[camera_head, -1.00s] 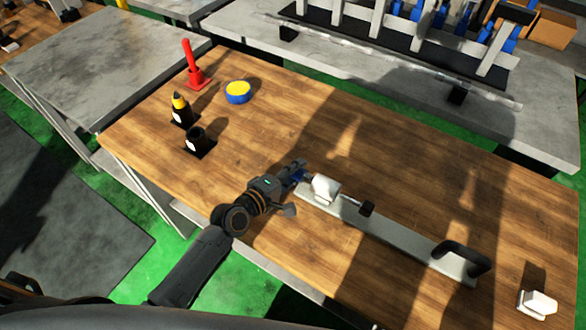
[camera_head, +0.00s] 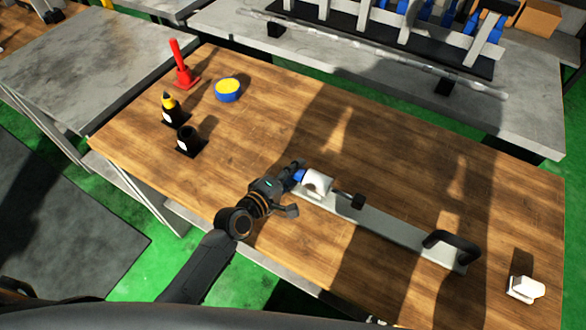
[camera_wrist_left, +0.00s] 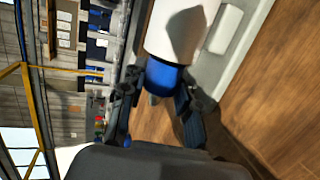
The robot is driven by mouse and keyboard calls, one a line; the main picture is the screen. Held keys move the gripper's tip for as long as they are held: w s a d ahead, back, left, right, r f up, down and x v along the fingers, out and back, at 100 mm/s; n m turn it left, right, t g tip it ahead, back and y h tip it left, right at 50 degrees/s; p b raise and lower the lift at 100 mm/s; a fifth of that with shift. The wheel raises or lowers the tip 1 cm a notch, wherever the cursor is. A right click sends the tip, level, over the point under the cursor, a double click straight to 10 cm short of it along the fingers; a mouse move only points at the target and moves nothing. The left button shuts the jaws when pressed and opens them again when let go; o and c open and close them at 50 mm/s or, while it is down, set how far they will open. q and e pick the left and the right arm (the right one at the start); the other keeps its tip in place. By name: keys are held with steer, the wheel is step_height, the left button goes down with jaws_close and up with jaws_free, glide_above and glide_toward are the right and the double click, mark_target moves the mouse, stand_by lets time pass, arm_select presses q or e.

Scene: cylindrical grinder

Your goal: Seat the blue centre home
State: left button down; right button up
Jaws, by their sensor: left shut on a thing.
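The blue centre (camera_head: 299,176) is at the left end of the white headstock block (camera_head: 317,184) on the long grey base (camera_head: 400,230). My left gripper (camera_head: 296,172) is shut on it. In the left wrist view the blue centre (camera_wrist_left: 164,76) shows between the two fingers (camera_wrist_left: 158,100), close against the white cylindrical block (camera_wrist_left: 182,30). How deep it sits in the block is hidden. My right gripper is not in view.
A black handle (camera_head: 447,246) stands at the base's right end. A red holder (camera_head: 182,65), two black holders (camera_head: 172,108) (camera_head: 188,142) and a blue-yellow bowl (camera_head: 228,89) stand at the back left. A white block (camera_head: 525,289) lies front right.

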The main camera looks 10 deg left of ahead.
arm_select(q)
steer(key=shift+s+d+r, duration=0.1)
steer(key=shift+d, duration=0.2)
steer(key=c, duration=0.9)
jaws_free()
steer(key=shift+s+a, duration=0.1)
steer(key=shift+s, duration=0.1)
steer(key=v, duration=1.1)
steer(key=shift+s+a+r, duration=0.1)
steer(key=shift+s+a, duration=0.05)
steer(key=shift+s, duration=0.1)
